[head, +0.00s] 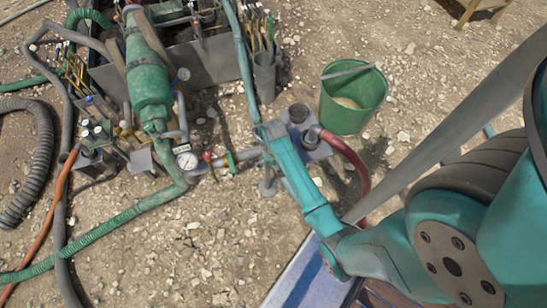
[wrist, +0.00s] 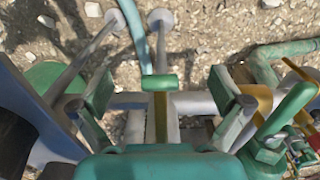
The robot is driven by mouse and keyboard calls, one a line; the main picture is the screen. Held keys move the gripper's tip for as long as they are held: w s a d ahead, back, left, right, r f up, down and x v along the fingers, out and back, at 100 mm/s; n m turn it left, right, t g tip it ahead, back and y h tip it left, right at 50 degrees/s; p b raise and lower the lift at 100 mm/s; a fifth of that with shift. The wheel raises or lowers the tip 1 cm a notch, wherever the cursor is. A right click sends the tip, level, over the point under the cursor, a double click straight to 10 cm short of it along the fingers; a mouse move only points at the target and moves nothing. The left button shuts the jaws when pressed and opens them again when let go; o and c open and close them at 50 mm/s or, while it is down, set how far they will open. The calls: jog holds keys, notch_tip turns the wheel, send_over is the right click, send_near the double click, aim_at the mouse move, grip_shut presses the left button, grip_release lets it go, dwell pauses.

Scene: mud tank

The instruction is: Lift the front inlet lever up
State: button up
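In the wrist view, a small green handle (wrist: 160,82) on an upright brass-coloured stem (wrist: 160,118) stands between my fingers, over a grey pipe. It looks like a lever, but no label shows that it is the front inlet lever. My gripper (wrist: 160,92) is open, its green-padded fingers to either side with gaps between them and the handle. A second, larger green lever (wrist: 287,110) slants up to the right of my gripper; a green lever (head: 230,160) also shows on the pipe in the head view. In the head view, my arm hides the fingers.
A pressure gauge (head: 187,160) and a green pipe (head: 165,198) lie left of my arm. A grey tank (head: 215,62) with tools stands behind. A green bucket (head: 350,105) and a dark red hose (head: 350,155) are on the right. Gravelly ground is open in front.

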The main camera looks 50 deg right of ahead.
jog(key=c, duration=1.6)
jog(key=shift+s+a+r, duration=0.25)
jog(key=shift+s+r, duration=0.1)
jog(key=shift+r, duration=0.6)
jog(key=shift+s+a+r, duration=0.2)
jog(key=shift+s+r, duration=0.1)
jog(key=shift+r, duration=0.45)
jog(key=shift+r, duration=0.15)
jog(key=shift+s+a+r, duration=0.1)
jog(key=shift+r, duration=0.8)
